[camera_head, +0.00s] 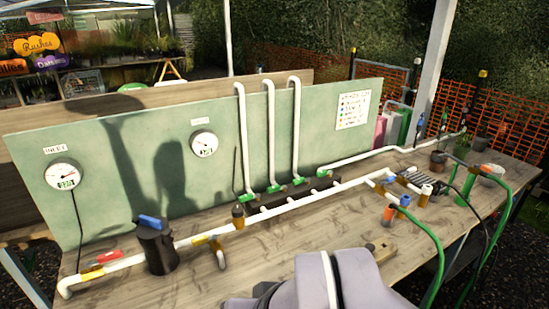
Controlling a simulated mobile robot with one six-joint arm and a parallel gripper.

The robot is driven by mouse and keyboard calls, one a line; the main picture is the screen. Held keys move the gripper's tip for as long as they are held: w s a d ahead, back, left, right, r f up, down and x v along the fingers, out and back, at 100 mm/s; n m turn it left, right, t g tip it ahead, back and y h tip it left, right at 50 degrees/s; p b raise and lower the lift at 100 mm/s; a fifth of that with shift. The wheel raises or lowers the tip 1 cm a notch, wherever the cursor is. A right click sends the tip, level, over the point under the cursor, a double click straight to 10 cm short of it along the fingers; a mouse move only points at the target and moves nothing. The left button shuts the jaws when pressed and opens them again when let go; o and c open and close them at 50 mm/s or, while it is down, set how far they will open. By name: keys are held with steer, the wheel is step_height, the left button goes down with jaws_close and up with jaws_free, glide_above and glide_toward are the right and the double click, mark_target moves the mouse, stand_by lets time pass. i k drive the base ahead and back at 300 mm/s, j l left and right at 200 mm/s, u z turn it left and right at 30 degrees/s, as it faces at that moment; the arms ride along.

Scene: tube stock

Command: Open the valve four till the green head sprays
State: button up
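A dark manifold (290,198) with several green valves runs along the foot of the green board. One valve (274,189) is at its left, one (299,181) in its middle and one (323,173) at its right. I cannot read any valve number or tell handle positions. A green upright fitting (465,186) stands at the right of the table; I cannot tell whether it is the green head. No spray shows. My grey arm covers the bottom middle; my gripper is not seen.
White pipes cross the wooden table (200,280). A black filter housing (155,247) with a blue top stands at front left. Two gauges (64,174) (204,144) and a label sheet (352,110) are on the board (100,160). Green hoses (435,245) hang at right.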

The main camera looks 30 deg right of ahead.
mark_target(323, 173)
steer(key=i+l+z, duration=0.1)
steer(key=l, duration=0.3)
steer(key=i+l, duration=0.15)
steer(key=l, duration=0.25)
steer(key=i+l+z, duration=0.15)
steer(key=l, duration=0.25)
steer(key=i+l, duration=0.1)
steer(key=l, duration=0.25)
steer(key=i+l+z, duration=0.15)
steer(key=l, duration=0.25)
